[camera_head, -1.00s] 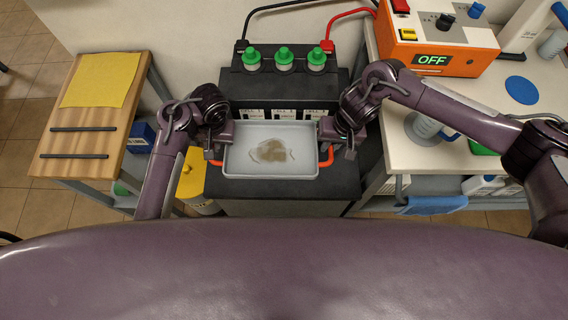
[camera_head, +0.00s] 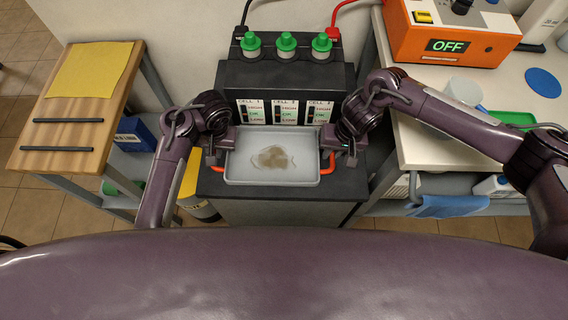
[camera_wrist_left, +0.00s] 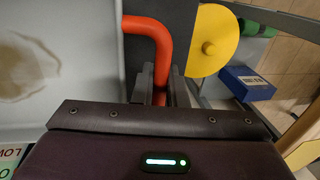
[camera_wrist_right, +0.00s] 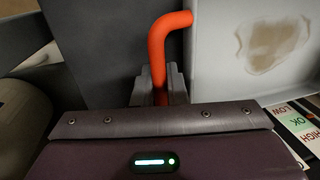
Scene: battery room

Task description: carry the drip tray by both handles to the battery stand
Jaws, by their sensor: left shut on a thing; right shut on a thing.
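The drip tray (camera_head: 240,178) is a shallow pale grey tray with a brownish puddle in it and a red-orange handle at each end. It looks level, over the dark top of the battery stand (camera_head: 345,180), in front of the battery. I cannot tell whether it touches the stand. My left gripper (camera_wrist_left: 158,88) is shut on the left handle (camera_wrist_left: 150,35). My right gripper (camera_wrist_right: 158,88) is shut on the right handle (camera_wrist_right: 160,40).
The black battery (camera_head: 262,80) with green caps and cell labels stands just behind the tray. A wooden table (camera_head: 85,130) with a yellow sheet is at left. A yellow container (camera_wrist_left: 212,40) stands beside the stand. A white bench (camera_head: 430,150) with an orange charger (camera_head: 420,45) is at right.

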